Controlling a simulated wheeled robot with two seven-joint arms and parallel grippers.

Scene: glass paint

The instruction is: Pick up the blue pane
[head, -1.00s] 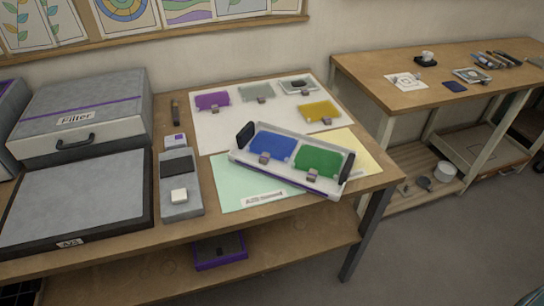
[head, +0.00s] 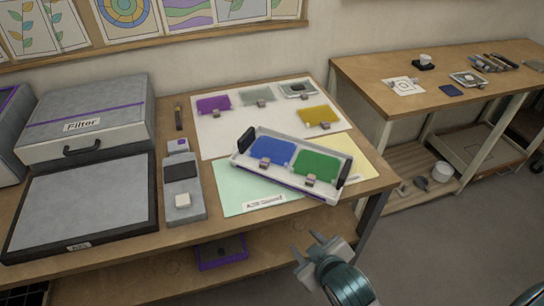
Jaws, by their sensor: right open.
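The blue pane (head: 271,149) lies in the left half of a white tray (head: 290,184) with black end handles. A small clip-like tab sits at its front edge. A green pane (head: 316,164) lies beside it in the right half of the tray. My right gripper (head: 322,252) is at the bottom of the head view, in front of the table edge, nearer to me than the tray. It is open, with nothing seen between its fingers. My left gripper is not in view.
Purple (head: 213,104), grey (head: 255,97) and yellow (head: 318,117) panes lie on a white sheet (head: 222,142) behind the tray. A grey device (head: 183,202) stands left of the tray, beside a dark-framed panel (head: 84,200). A second table (head: 420,82) is at the right.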

